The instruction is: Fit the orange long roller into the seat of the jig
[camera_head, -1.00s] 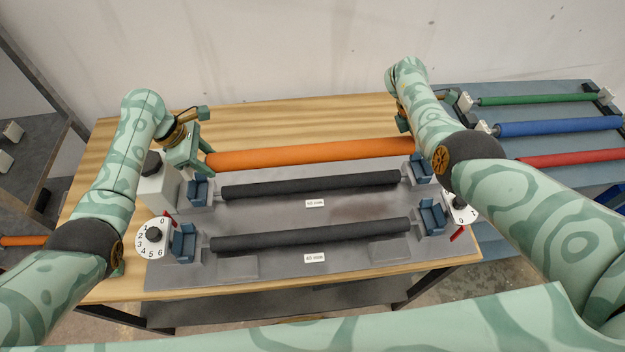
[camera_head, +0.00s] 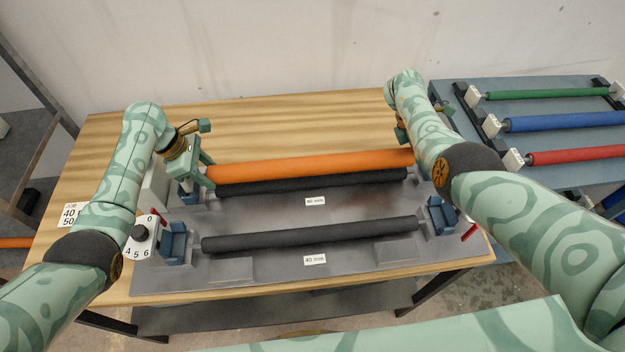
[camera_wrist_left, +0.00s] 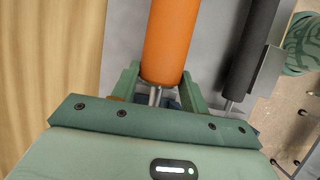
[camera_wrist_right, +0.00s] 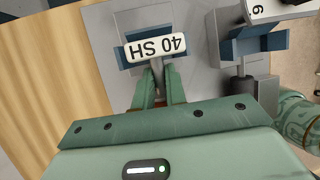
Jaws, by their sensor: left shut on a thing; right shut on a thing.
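The long orange roller (camera_head: 310,165) is held level between my two grippers, just behind and partly overlapping the back black roller (camera_head: 330,184) in the head view. My left gripper (camera_head: 207,178) is shut on the metal shaft at its left end; the left wrist view shows this shaft (camera_wrist_left: 154,96) between the fingers. My right gripper (camera_wrist_right: 157,90) is shut at the other end, largely hidden behind my arm in the head view. The grey jig (camera_head: 300,225) has blue seat blocks (camera_head: 175,242) at its ends. I cannot tell whether the orange roller touches anything below.
A front black roller (camera_head: 310,234) lies across the jig. A numbered dial (camera_head: 139,236) stands at front left, a red lever (camera_head: 469,232) at front right. A white "40 SH" plate (camera_wrist_right: 155,48) shows in the right wrist view. A rack (camera_head: 470,95) at right holds green, blue and red rollers.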

